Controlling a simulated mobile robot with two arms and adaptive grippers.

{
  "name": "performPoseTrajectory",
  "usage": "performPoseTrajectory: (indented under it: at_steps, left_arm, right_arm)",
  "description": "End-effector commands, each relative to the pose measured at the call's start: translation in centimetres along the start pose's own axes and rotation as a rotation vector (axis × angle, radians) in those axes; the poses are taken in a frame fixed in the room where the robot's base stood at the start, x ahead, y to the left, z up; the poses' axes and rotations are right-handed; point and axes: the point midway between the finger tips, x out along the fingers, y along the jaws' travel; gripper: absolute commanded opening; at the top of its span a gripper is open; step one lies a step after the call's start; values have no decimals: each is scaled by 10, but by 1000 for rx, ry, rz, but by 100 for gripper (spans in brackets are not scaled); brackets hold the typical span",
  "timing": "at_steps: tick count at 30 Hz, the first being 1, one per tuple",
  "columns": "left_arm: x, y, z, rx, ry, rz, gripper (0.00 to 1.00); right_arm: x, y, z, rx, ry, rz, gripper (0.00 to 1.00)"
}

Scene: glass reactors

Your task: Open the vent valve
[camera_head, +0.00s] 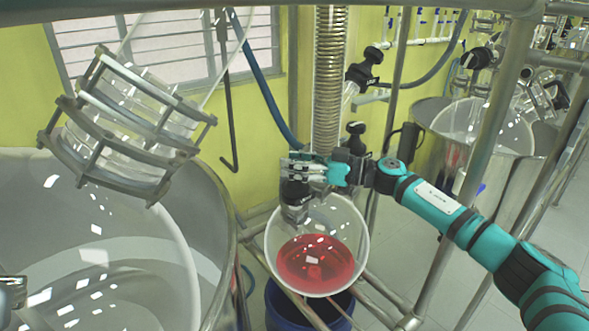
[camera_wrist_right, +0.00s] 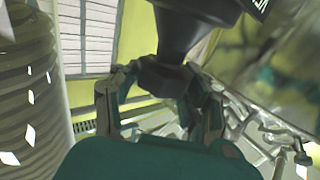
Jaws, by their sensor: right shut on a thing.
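The black valve knob (camera_head: 295,191), which I take to be the vent valve, sits above the round glass flask (camera_head: 357,228) holding red liquid. My right gripper (camera_head: 308,170) reaches it from the right and is shut on it. In the right wrist view, the two fingers of my right gripper (camera_wrist_right: 160,92) stand on either side of the dark knob (camera_wrist_right: 166,76). The fingers and knob partly hide each other, so the valve's turn position cannot be told.
A ribbed metal hose (camera_head: 330,80) rises just behind my right gripper. Another black valve handle (camera_head: 366,66) is higher up. A large glass vessel (camera_head: 95,250) fills the left, with a metal-framed glass part (camera_head: 125,125) above. A steel post (camera_head: 480,170) stands close to my right arm.

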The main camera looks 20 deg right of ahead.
Motion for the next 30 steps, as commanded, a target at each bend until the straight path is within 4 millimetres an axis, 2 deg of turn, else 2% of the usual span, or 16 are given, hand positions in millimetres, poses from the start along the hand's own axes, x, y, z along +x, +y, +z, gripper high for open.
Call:
performPoseTrajectory:
  at_steps: [13, 30]
  left_arm:
    - [13, 0, 2, 0, -1, 0, 40]
    - [15, 1, 2, 0, -1, 0, 40]
  right_arm:
    - [0, 2, 1, -3, -4, -246, 12]
    - [-1, 1, 2, -1, -7, -290, 12]
